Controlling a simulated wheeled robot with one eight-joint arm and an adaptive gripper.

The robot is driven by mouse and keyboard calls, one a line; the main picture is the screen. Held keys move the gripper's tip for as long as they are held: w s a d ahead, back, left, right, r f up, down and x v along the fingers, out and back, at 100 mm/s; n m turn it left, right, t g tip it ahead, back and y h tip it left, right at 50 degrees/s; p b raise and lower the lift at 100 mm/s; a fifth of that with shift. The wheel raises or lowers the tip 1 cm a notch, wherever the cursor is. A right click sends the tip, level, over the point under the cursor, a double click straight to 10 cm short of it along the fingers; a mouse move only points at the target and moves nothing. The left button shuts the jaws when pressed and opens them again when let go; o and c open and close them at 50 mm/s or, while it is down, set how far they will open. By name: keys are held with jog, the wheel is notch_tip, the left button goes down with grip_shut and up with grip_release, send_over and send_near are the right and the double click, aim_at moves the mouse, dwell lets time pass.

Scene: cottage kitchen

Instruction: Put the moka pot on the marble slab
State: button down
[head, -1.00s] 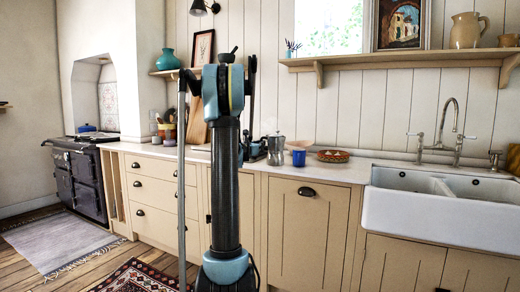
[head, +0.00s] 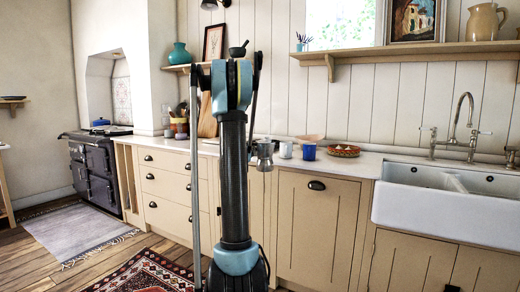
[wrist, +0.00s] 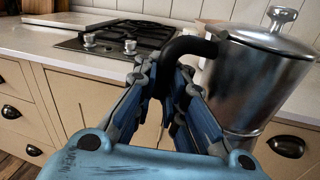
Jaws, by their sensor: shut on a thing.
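The moka pot (wrist: 262,85) is a silver metal pot with a knobbed lid and a black handle, upright at the right of the wrist view. My gripper (wrist: 170,78) is shut on its black handle. In the head view the pot (head: 265,155) hangs in front of the counter's front edge, just right of my arm, held clear of the worktop. My arm column hides most of the gripper there.
A black hob (wrist: 125,40) is set into the pale worktop (wrist: 50,38). A white mug (head: 286,150), a blue mug (head: 308,152) and a patterned bowl (head: 343,150) stand on the counter, left of the sink (head: 445,200). A wall shelf (head: 400,52) runs above.

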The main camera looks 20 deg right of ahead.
jog(key=w+a+f+n+t+y, duration=0.1)
jog(key=w+a+f+n+y, duration=0.1)
jog(key=a, duration=0.8)
jog(key=w+a+f+n+t+y, duration=0.2)
jog(key=w+a+f+n+y, duration=0.1)
jog(key=a+f, duration=0.6)
jog(key=w+a+f+n+t+y, duration=0.1)
jog(key=w+a+f+n+y, duration=0.2)
jog(key=a, duration=0.9)
notch_tip(320, 180, down, 3)
jog(key=w+y, duration=0.2)
jog(key=y, duration=0.1)
jog(key=shift+a+t+y, duration=0.3)
jog(key=shift+d+r, duration=0.1)
